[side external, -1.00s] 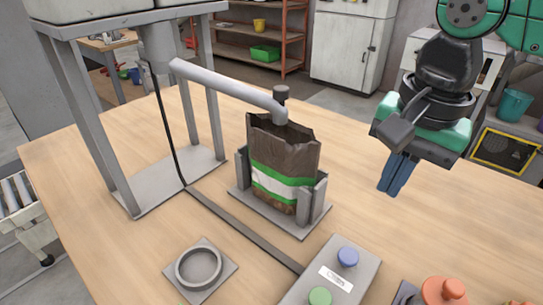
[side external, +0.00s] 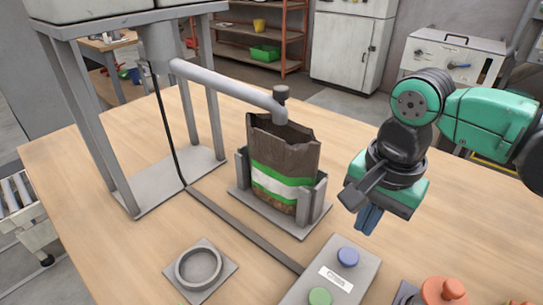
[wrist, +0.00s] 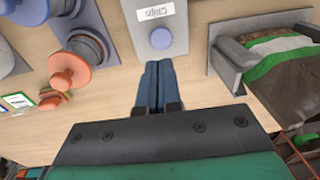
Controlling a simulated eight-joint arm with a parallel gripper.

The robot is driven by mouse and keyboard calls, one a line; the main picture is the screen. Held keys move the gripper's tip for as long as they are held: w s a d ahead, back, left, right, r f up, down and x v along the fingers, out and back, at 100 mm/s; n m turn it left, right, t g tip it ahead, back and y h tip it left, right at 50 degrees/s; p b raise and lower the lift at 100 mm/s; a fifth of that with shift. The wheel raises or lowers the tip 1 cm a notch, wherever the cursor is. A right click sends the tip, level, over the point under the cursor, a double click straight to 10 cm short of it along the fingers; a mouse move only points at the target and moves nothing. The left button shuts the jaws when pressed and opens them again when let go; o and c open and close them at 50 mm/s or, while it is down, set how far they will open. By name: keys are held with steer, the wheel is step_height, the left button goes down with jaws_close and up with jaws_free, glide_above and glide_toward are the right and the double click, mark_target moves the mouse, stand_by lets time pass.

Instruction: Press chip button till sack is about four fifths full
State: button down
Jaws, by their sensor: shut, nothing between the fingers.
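The brown sack (side external: 285,165) with a green and white band stands upright and open in a grey holder (side external: 315,205), under the end of the grey spout pipe (side external: 230,85). How full it is inside cannot be seen. The grey control box (side external: 330,280) with a "Chips" label carries a blue button (side external: 347,257) and a green button (side external: 320,296). My gripper (side external: 368,219) is shut and empty, above the table behind the blue button. In the wrist view, the shut blue fingers (wrist: 158,88) point towards the blue button (wrist: 161,38), apart from it.
An orange-topped item (side external: 445,290) sits right of the control box; it also shows in the wrist view (wrist: 75,70). A grey ring on a plate (side external: 200,267) lies left of the box. A cable channel (side external: 240,228) crosses the table.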

mark_target(351, 257)
steer(key=f, duration=0.7)
steer(key=shift+w, duration=0.2)
steer(key=shift+a, duration=0.1)
steer(key=shift+f, duration=0.85)
stand_by(6.2)
